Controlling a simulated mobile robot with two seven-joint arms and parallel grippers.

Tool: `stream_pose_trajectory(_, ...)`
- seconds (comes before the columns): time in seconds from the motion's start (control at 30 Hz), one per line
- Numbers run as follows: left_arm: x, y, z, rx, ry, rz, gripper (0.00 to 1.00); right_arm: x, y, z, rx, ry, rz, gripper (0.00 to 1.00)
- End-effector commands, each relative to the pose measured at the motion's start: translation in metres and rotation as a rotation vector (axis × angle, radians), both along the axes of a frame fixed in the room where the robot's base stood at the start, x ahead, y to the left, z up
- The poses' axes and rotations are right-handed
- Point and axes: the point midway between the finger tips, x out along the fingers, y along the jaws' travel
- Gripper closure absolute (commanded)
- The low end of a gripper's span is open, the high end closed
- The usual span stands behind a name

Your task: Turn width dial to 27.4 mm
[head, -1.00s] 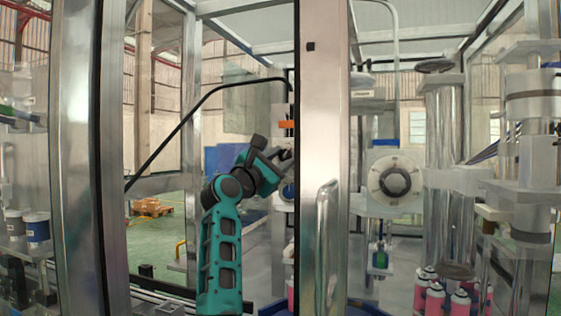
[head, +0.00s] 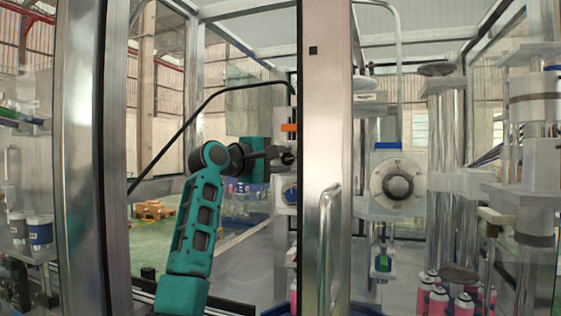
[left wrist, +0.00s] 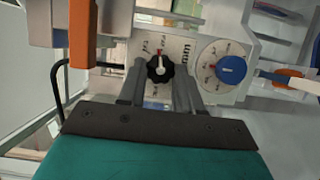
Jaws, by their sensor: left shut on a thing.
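The width dial (left wrist: 160,69) is a black lobed knob with a white pointer, in the middle of the left wrist view. It sits on a white scale plate (left wrist: 178,48) marked "mm", and the small numbers are too blurred to read surely. My left gripper (left wrist: 163,75) has its two grey fingers on either side of the knob, shut on it. In the head view my left gripper (head: 275,156) reaches to the machine just left of the metal door post, and the knob is hard to make out there. My right gripper is in neither view.
A blue dial (left wrist: 230,68) on a round scale is right of the knob. An orange part (left wrist: 82,33) is at its left. In the head view, the metal post (head: 325,150) with a handle stands right of my arm. Pink and white cans (head: 440,298) stand lower right.

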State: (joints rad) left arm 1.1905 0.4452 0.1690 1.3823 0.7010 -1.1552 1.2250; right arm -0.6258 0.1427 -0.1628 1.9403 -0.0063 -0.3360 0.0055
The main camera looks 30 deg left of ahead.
Motion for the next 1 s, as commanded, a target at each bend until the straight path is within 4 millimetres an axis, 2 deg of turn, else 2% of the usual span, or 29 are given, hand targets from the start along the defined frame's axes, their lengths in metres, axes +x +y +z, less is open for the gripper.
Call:
stream_pose_trajectory(0.33,0.0002,0.0004,0.0009,0.157,0.041,0.001,0.96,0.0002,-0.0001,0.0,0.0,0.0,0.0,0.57)
stream_pose_trajectory(0.93,0.0003,-0.0003,0.0014,0.193,0.048,0.0,0.96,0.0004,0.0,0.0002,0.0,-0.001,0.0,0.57)
stream_pose_trajectory(0.97,0.0003,-0.0003,0.0014,0.193,0.047,0.0,0.64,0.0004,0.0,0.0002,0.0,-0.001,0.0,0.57)
stream_pose_trajectory(1.0,0.0003,-0.0004,0.0014,0.193,0.047,0.0,0.6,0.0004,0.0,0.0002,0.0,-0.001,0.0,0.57)
